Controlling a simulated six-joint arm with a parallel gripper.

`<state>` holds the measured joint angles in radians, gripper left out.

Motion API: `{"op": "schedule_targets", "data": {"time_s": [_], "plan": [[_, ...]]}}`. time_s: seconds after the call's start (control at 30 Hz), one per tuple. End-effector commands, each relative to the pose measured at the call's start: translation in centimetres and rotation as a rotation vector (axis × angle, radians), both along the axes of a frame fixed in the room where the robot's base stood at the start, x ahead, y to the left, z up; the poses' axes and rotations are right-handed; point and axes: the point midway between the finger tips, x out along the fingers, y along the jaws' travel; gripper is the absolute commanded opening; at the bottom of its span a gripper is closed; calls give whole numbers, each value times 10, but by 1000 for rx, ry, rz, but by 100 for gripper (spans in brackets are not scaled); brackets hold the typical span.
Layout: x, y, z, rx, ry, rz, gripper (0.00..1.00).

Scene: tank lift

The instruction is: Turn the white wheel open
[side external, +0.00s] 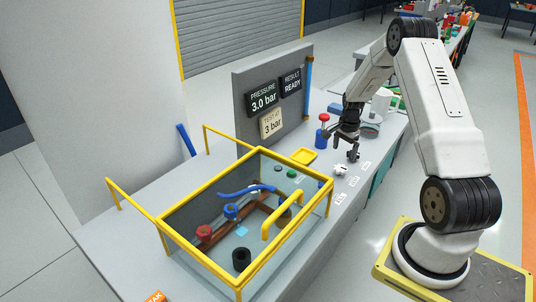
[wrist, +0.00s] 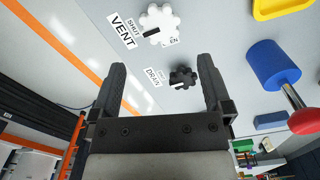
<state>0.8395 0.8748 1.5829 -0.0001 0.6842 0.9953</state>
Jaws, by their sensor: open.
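The white wheel (wrist: 160,20) is a lobed knob on the grey bench, at the top of the wrist view. A black pointer mark on it lies towards the word SHUT on the VENT label (wrist: 124,31).
A yellow-framed tank (side external: 247,215) with pipes and a blue hose stands left of the white wheel. A blue cylinder with a red knob (side external: 322,132) and a yellow tray (side external: 303,156) are close by. A panel (side external: 270,100) reads PRESSURE 3.0 bar, RESULT READY.

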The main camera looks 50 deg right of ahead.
Motion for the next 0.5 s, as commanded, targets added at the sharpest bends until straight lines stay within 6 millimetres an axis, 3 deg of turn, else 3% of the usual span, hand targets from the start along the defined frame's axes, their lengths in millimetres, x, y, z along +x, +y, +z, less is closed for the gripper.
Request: {"op": "schedule_targets", "data": {"time_s": [0.5], "plan": [[0, 1, -52, 1, 1, 2, 100]]}}
